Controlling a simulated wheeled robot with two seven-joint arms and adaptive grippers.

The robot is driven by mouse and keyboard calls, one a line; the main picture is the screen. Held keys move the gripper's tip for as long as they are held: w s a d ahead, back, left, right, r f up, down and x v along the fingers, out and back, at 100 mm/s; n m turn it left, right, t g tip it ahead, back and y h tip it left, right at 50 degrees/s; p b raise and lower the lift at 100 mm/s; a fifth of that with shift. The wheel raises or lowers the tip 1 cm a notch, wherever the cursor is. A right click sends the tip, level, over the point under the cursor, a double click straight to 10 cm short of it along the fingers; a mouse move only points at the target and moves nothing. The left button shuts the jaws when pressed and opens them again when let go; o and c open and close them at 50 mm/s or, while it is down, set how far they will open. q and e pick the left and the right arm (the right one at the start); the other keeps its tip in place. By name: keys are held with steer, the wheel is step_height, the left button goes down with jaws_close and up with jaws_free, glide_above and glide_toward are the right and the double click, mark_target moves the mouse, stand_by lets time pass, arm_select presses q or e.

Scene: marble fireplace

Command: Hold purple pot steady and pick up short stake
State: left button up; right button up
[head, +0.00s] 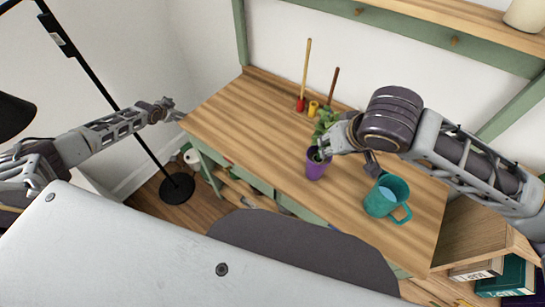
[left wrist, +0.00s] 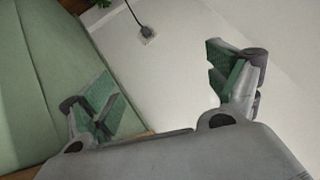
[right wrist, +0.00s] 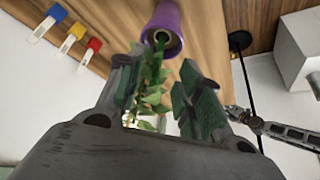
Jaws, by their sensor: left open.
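The purple pot (head: 316,168) stands on the wooden table, with a leafy green plant (head: 325,120) close behind it in the head view. My right gripper (head: 322,150) is open just above the pot; its wrist view shows the pot (right wrist: 168,25) beyond the fingertips and leaves (right wrist: 152,85) between the fingers. A shorter, darker brown stake (head: 332,86) stands at the back, its foot hidden by the plant. A longer light stake (head: 306,65) stands left of it. My left gripper (head: 171,110) is open and empty, off the table's left end.
A teal mug (head: 386,197) stands right of the pot. A red piece (head: 300,104) and a yellow piece (head: 313,107) are at the table's back; a blue piece (right wrist: 57,13) shows in the right wrist view. A black lamp stand (head: 177,186) is left. The table's left part (head: 240,110) is clear.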

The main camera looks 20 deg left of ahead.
arm_select(q)
steer(key=w+d+r+m+t+h, duration=0.25)
steer(key=w+d+r, duration=0.25)
steer(key=d+r, duration=0.3)
steer(key=w+d+r+m+t+h, duration=0.1)
steer(key=w+d+r+m+t, duration=0.35)
steer(key=r, duration=0.55)
steer(key=s+d+r+m+t+h, duration=0.1)
steer(key=d+r+m+h, duration=0.2)
steer(key=d, duration=0.4)
steer(key=d+r+m+t+h, duration=0.1)
steer(key=d+r+m+h, duration=0.1)
steer(key=d+m, duration=0.4)
steer(key=s+d+m+g+h, duration=0.3)
steer(key=s+d+m+h, duration=0.3)
steer(key=d+m, duration=0.25)
steer(key=s+d+m+g+h, duration=0.2)
steer(key=s+d+m+h, duration=0.3)
steer(key=s+d+m, duration=0.4)
steer(key=s+d+f+m+g, duration=0.3)
steer(key=s+m, duration=0.1)
steer(key=s+d+f+m+g, duration=0.3)
steer(key=s+f+m, duration=0.1)
steer(key=s+d+f+m+g, duration=0.3)
steer(key=s+m, duration=0.1)
steer(key=m, duration=0.1)
steer(key=shift+s+f, duration=0.15)
steer(key=shift+s+f+m+g, duration=0.25)
steer(key=shift+s+f+g, duration=0.15)
steer(key=shift+s+f, duration=0.1)
